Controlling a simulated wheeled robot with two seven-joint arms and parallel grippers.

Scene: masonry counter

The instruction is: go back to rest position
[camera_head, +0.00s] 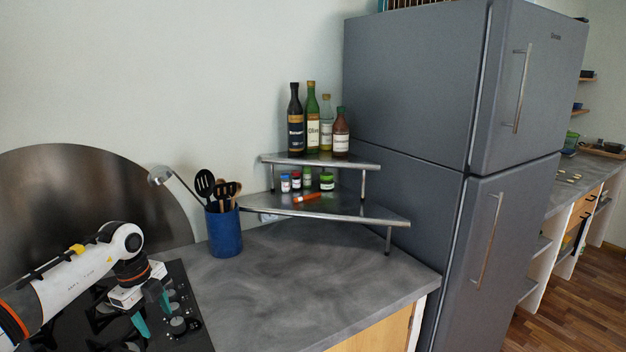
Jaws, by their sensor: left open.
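My left gripper (152,312) hangs over the black stove hob (183,290) at the lower left, its teal fingers pointing down. The fingers are apart with nothing seen between them. My left arm comes in from the left edge above the hob. The right gripper is not in view.
A blue utensil holder (225,236) stands right of the hob. A two-tier corner shelf (345,210) carries several bottles above, and small jars and an orange-capped jar lying on its side (307,197) below. A grey fridge (430,90) bounds the right. The counter (300,285) front is clear.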

